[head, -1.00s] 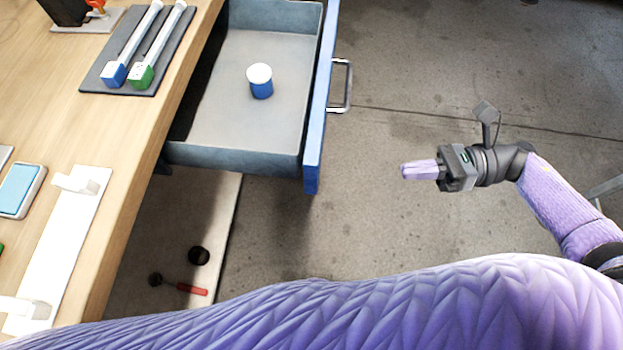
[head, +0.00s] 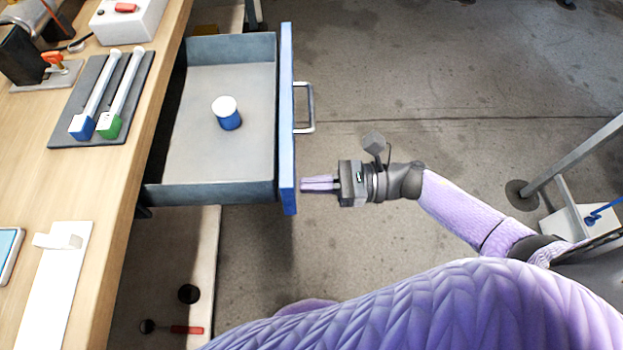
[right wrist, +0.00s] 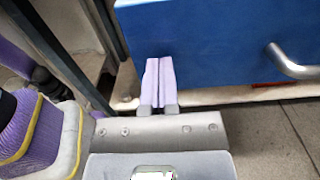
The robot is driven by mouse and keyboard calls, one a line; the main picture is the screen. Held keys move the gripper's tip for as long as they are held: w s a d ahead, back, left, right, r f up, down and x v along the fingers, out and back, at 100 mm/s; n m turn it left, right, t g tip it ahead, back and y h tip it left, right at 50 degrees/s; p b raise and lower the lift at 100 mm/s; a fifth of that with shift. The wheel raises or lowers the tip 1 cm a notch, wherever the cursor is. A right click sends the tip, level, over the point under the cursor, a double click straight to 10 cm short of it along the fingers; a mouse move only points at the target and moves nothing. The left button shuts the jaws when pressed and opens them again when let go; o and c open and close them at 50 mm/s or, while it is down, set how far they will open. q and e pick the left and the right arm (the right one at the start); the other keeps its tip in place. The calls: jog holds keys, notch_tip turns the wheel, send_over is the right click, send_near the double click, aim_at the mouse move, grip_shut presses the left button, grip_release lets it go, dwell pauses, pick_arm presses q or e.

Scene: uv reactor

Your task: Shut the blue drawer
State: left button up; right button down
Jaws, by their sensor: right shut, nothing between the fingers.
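The blue drawer (head: 287,150) stands pulled out from the wooden workbench, its front facing right in the head view. A metal handle (head: 309,108) is on that front. A blue jar with a white lid (head: 228,114) stands inside on the drawer floor. My right gripper (head: 303,184) is shut and empty, its fingertips close to the near end of the drawer front, below the handle in the picture. In the right wrist view the blue front (right wrist: 220,50) fills the top, with the shut fingers (right wrist: 158,62) at its lower left. I cannot tell whether they touch it. My left gripper is not in view.
The workbench (head: 100,190) holds a dark mat with blue and green tools (head: 95,125), a white rail (head: 55,275) and a white box (head: 130,22). A red-handled tool (head: 185,329) lies below the bench. The floor right of the drawer is clear; a metal stand (head: 575,170) is at far right.

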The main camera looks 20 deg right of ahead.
aim_at(166, 190)
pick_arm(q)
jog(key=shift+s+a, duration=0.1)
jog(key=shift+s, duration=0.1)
pick_arm(e)
jog(key=shift+a, duration=0.2)
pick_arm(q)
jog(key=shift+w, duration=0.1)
